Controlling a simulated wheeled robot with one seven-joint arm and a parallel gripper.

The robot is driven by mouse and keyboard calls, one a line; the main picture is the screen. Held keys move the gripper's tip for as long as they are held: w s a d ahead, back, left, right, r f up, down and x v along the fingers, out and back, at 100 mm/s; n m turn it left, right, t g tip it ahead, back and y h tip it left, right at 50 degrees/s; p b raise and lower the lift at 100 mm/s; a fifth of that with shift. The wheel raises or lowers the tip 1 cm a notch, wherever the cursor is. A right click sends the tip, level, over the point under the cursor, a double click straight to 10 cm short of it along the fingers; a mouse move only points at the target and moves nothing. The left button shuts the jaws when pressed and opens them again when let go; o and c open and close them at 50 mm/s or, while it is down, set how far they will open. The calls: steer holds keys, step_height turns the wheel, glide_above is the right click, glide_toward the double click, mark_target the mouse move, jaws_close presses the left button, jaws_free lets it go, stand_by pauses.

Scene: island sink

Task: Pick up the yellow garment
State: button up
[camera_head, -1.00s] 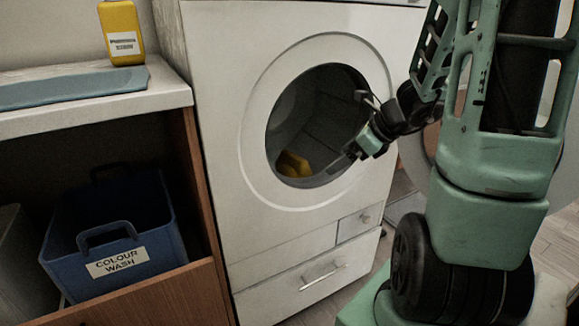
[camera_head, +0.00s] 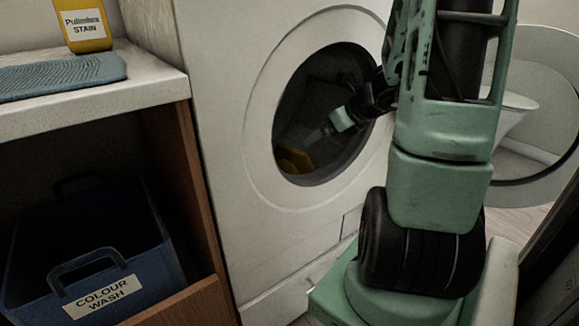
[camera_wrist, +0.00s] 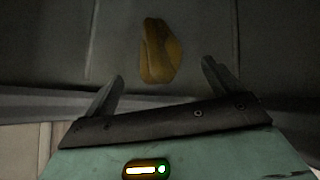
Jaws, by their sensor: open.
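The yellow garment (camera_head: 293,159) lies crumpled at the bottom of the washing machine drum, low and left in the round opening. In the wrist view the garment (camera_wrist: 159,52) lies beyond my fingertips, roughly between their lines, and touches neither finger. My gripper (camera_wrist: 160,82) is open and empty. In the head view my gripper (camera_head: 328,128) reaches into the drum opening, above and right of the garment. The inside of the drum is dark.
A blue "COLOUR WASH" basket (camera_head: 150,262) sits under the counter (camera_head: 150,85) at left. A yellow stain bottle (camera_head: 82,28) stands on the counter.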

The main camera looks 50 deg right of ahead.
mark_target(293, 153)
steer(key=b+x, duration=0.3)
steer(key=x, duration=0.5)
steer(key=shift+f, duration=0.1)
steer(key=b+x, duration=0.2)
steer(key=x, duration=0.1)
steer(key=b+x, duration=0.1)
steer(key=x, duration=0.1)
steer(key=shift+w+a+f+b, duration=0.1)
steer(key=shift+w+a+b, duration=0.05)
steer(key=shift+a+b, duration=0.2)
steer(key=shift+d, duration=0.1)
steer(key=c, duration=1.1)
